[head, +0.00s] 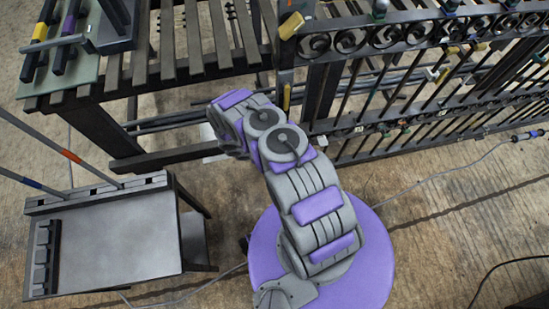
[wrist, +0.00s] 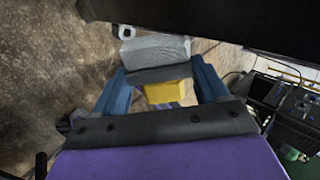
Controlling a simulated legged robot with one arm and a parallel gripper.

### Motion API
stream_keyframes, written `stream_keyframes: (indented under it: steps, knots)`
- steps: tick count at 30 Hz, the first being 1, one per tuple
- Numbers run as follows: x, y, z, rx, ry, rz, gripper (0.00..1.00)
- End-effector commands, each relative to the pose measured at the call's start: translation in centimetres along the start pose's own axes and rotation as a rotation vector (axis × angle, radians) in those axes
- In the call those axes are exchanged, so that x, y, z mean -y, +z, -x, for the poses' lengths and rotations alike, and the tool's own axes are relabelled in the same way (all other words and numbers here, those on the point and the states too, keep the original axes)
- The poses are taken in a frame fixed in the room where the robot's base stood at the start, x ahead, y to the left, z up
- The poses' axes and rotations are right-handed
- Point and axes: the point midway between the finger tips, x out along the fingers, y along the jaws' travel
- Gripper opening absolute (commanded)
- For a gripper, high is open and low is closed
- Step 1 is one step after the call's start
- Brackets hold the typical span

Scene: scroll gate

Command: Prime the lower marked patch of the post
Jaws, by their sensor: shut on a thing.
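My gripper shows in the wrist view (wrist: 160,90), its two blue fingers shut on a brush-like tool. The tool has a yellow part (wrist: 168,92) between the fingers, a dark band and a pale grey block-shaped end (wrist: 153,51) beyond them. In the head view my gripper is hidden behind my arm's far end. A dark upright post (head: 285,72) stands at the left end of the gate, with a narrow yellow patch (head: 287,97) low on it. A dark beam crosses the top of the wrist view, just beyond the grey end; contact cannot be told.
The scroll gate (head: 420,75) runs right from the post. A slatted bench (head: 185,60) stands left of it, with yellow- and purple-marked tools (head: 52,35). A grey-topped cart (head: 115,240) is at lower left. Cables lie on the floor at right.

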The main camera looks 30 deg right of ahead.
Motion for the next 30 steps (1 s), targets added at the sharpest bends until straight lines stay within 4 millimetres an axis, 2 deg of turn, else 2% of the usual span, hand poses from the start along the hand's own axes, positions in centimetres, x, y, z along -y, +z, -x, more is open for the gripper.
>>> stream_keyframes:
  steps: [19,30]
  knots:
    - [0.1,-5.4,0.1,-0.001,-0.002,0.002,0.31]
    - [0.0,-5.9,0.0,0.001,0.000,0.000,0.31]
